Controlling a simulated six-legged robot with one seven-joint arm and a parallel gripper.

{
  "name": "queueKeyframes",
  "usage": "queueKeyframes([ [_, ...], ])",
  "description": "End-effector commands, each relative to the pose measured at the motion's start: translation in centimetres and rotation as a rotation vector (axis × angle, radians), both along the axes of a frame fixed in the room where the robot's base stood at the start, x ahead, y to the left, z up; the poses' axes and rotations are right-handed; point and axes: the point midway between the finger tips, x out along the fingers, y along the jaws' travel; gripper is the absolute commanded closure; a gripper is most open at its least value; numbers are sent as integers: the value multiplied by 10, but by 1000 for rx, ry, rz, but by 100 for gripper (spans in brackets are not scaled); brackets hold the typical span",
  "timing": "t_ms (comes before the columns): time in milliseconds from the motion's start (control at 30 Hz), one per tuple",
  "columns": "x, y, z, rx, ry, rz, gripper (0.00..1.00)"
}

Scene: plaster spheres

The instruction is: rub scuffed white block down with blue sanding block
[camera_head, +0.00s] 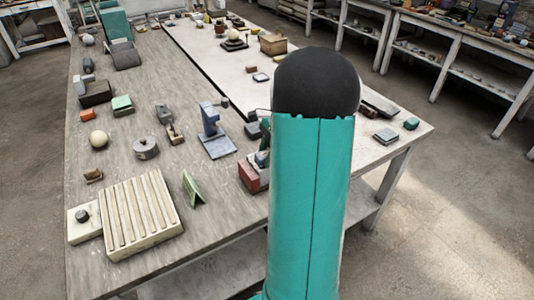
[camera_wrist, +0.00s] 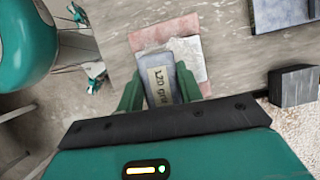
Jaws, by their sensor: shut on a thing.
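My gripper (camera_wrist: 158,90) is shut on the blue sanding block (camera_wrist: 160,60), a grey-blue block with a pale "120 grit" label. Its two green fingers lie on either side of the block in the wrist view. The scuffed white block (camera_wrist: 190,50) shows as a pale, worn surface beside and partly behind the sanding block. I cannot tell whether the two touch. A reddish piece (camera_wrist: 165,27) lies around or under the white block. In the head view my gripper (camera_head: 264,148) is partly hidden behind my arm, above a red block (camera_head: 249,176) near the table's front edge.
A slatted board (camera_head: 143,214), a green wedge (camera_head: 193,188) and a blue stand (camera_head: 212,130) stand left of my gripper on the table. A dark block (camera_wrist: 293,86) and a blue-grey plate (camera_wrist: 283,13) lie to the right in the wrist view.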

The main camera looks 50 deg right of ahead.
Motion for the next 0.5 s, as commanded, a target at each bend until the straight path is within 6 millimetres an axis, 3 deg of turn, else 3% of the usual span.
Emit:
queueKeyframes([
  [500,9,25,-1,0,1,3,90],
])
